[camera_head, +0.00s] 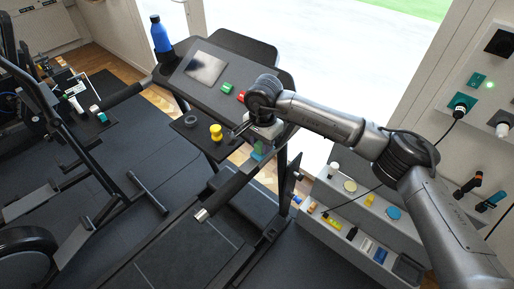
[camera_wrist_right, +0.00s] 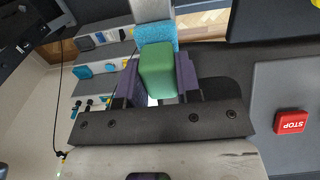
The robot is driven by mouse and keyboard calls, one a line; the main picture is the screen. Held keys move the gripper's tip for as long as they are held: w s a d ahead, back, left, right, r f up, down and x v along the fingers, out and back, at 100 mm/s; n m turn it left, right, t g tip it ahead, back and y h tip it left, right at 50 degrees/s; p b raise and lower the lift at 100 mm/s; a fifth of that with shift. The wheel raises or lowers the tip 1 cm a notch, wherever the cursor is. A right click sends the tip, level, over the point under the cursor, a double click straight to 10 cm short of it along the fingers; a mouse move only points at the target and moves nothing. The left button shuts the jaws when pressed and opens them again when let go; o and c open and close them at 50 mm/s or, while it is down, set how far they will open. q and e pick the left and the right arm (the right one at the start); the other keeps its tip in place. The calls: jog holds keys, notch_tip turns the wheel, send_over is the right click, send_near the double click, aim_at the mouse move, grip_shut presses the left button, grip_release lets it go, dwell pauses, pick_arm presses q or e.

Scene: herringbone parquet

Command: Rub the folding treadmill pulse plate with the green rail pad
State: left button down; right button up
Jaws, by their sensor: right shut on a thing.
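My right gripper (camera_head: 256,148) is beside the treadmill console, over the upper part of the near handrail. It is shut on the green rail pad (camera_wrist_right: 157,72), which has a blue, rough layer on its far side; the pad also shows in the head view (camera_head: 259,149). A pale metal piece, apparently the pulse plate (camera_head: 202,214), is at the lower end of this handrail. In the right wrist view a pale grey bar (camera_wrist_right: 150,10) lies just beyond the blue layer. I cannot tell whether they touch. My left gripper is not in view.
The console (camera_head: 214,85) carries a screen, a green button and a red stop button (camera_wrist_right: 291,122). A blue bottle (camera_head: 160,35) stands at its far left. A yellow object (camera_head: 216,132) and a dark ring (camera_head: 191,121) sit on its tray. A grey shelf (camera_head: 318,222) with small items stands right.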

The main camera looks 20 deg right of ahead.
jog(key=shift+f, duration=0.15)
jog(key=shift+s+a, duration=0.45)
jog(key=shift+a, duration=0.4)
jog(key=shift+s+a, duration=0.4)
jog(key=shift+a, duration=0.4)
jog(key=shift+s+a, duration=0.1)
jog(key=shift+a, duration=0.05)
jog(key=shift+s+a, duration=0.4)
jog(key=shift+a, duration=0.45)
jog(key=shift+s+a, duration=0.4)
jog(key=shift+a, duration=0.45)
jog(key=shift+d, duration=0.15)
